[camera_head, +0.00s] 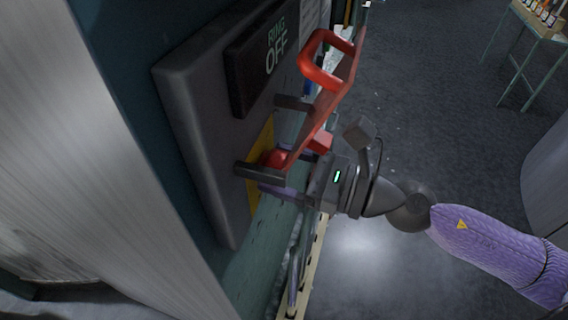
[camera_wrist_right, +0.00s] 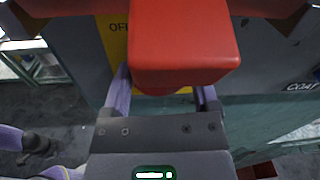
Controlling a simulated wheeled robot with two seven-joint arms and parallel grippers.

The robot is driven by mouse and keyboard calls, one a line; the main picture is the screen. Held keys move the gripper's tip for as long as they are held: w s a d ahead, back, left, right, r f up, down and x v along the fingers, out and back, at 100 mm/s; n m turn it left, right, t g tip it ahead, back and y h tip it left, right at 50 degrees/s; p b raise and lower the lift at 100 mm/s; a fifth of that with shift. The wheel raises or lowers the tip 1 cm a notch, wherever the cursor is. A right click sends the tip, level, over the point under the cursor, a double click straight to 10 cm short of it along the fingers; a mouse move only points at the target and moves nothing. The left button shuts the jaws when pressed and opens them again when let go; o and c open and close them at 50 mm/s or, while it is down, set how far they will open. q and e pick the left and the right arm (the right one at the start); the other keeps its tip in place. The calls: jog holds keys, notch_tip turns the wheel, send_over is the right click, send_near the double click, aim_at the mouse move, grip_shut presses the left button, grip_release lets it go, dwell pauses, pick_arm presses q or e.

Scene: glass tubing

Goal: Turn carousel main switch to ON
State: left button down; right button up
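The main switch is a grey box (camera_head: 190,125) on a teal panel, with a dark sign reading "RING OFF" (camera_head: 262,60). Its red lever (camera_head: 330,92) has a loop handle (camera_head: 310,72) at the upper end and a red knob (camera_head: 276,158) near a yellow plate. My right gripper (camera_head: 295,170) is at the lever's lower end. In the right wrist view, its two purple fingers (camera_wrist_right: 163,88) stand apart on either side of a red block (camera_wrist_right: 185,45), partly behind it. Contact is not clear. "OFF" lettering shows on the yellow plate (camera_wrist_right: 115,40). My left gripper is not in view.
A metal column (camera_head: 90,160) fills the left side. Dark brackets (camera_head: 262,172) jut from the switch box near the lever. The floor (camera_head: 430,110) to the right is open. A bench (camera_head: 535,25) with small bottles stands at the far upper right.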

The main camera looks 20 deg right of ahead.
jog(key=c, duration=0.8)
